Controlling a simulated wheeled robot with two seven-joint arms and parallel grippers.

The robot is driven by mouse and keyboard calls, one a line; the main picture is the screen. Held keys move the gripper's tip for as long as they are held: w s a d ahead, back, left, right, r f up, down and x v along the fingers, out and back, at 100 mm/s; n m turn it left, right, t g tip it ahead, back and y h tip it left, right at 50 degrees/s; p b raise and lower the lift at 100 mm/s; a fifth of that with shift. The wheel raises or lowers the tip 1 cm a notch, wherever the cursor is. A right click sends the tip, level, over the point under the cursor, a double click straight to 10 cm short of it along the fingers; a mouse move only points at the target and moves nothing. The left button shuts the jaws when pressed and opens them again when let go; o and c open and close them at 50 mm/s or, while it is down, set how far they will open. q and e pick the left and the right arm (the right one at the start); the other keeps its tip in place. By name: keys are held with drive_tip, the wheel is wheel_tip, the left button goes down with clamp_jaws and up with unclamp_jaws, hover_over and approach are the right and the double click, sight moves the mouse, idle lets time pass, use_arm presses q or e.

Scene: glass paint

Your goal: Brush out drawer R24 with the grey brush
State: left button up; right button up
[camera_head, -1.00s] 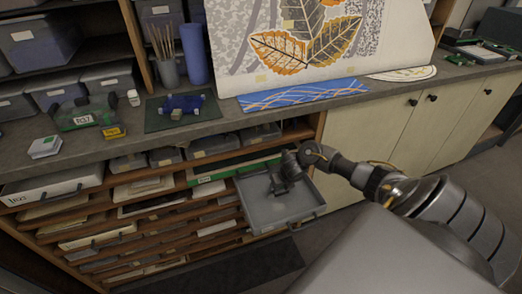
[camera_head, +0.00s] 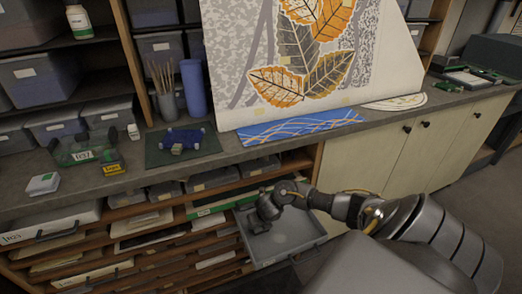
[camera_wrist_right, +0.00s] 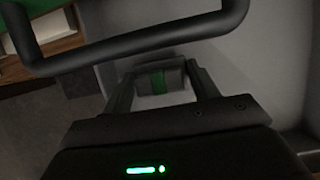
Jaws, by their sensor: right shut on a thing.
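An open grey drawer (camera_head: 296,239) sticks out of the cabinet at the lower middle of the head view. I cannot read a label on it. My right gripper (camera_head: 260,225) is inside the drawer's outline, towards its left side. In the right wrist view my right gripper (camera_wrist_right: 161,83) is shut on a short pale-grey piece with a green band, which I take for the grey brush (camera_wrist_right: 158,80). The rest of the brush is hidden, so I cannot tell whether it touches the drawer floor. My left gripper is not in view.
Other flat drawers and shelves (camera_head: 140,245) fill the cabinet to the left. A counter (camera_head: 235,152) above holds a green mat (camera_head: 160,152), a blue cylinder (camera_head: 194,90) and a large leaf panel (camera_head: 320,50). A dark bent bar (camera_wrist_right: 140,42) crosses the wrist view, close by.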

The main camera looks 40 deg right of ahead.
wheel_tip(320, 180, up, 4)
drive_tip(key=p, duration=0.3)
drive_tip(key=shift+a, duration=0.1)
wheel_tip(320, 180, up, 4)
drive_tip(key=p, duration=0.4)
drive_tip(key=shift+r, duration=0.15)
drive_tip(key=shift+w, duration=0.1)
